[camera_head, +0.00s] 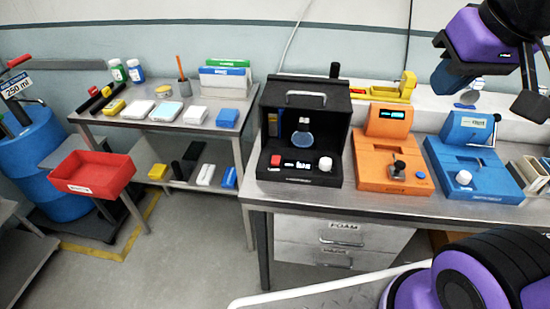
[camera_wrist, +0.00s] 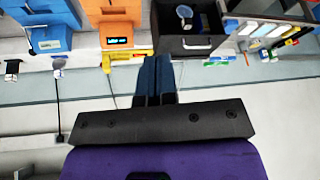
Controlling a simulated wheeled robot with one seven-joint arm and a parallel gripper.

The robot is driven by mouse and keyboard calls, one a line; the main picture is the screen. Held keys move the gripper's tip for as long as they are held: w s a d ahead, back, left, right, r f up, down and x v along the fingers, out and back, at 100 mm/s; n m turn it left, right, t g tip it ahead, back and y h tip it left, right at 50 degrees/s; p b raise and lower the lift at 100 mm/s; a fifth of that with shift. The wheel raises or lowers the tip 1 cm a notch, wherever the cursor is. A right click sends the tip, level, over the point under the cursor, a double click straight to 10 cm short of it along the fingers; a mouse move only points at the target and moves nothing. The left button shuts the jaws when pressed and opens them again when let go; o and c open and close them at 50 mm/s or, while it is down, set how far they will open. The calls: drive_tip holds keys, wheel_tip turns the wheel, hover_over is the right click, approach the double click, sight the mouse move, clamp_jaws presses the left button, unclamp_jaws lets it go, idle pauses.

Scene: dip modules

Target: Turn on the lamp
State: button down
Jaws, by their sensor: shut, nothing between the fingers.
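No thing in view is clearly a lamp. The black open-fronted box (camera_head: 305,95) on the bench holds a small round flask (camera_head: 302,137) with blue liquid. Its front panel has a red button (camera_head: 275,160), a lit display and a white knob (camera_head: 325,163). The box shows upside down at the top of the wrist view (camera_wrist: 190,45). My gripper (camera_wrist: 154,58) is shut and empty, its dark fingers side by side. It is raised at the upper right of the head view, apart from the box and touching nothing that I can see.
An orange device (camera_head: 375,150) and a blue device (camera_head: 455,155) stand right of the box. A yellow tool (camera_head: 405,88) lies behind. A side table (camera_head: 215,103) holds several small boxes and bottles. A red tray (camera_head: 120,172) and blue barrel (camera_head: 30,150) stand left. Floor in front is clear.

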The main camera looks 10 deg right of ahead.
drive_tip(key=w+a+f+g+y, duration=0.1)
drive_tip(key=w+a+f, duration=0.2)
drive_tip(key=w, duration=0.5)
drive_tip(key=m+g+h, duration=0.2)
drive_tip(key=m, duration=0.1)
hover_over(275, 163)
drive_tip(key=s, duration=0.2)
wheel_tip(275, 163, down, 19)
drive_tip(key=shift+a, duration=0.4)
drive_tip(key=shift+s+f, duration=0.1)
drive_tip(key=shift+f, duration=0.05)
drive_tip(key=f, duration=0.4)
drive_tip(key=w+f, duration=0.1)
drive_tip(key=f, duration=0.3)
drive_tip(key=w+f, duration=0.1)
drive_tip(key=f, duration=0.3)
drive_tip(key=shift+d+f, duration=0.1)
drive_tip(key=shift+d, duration=0.25)
drive_tip(key=shift+s+f, duration=0.15)
drive_tip(key=shift+f, duration=0.55)
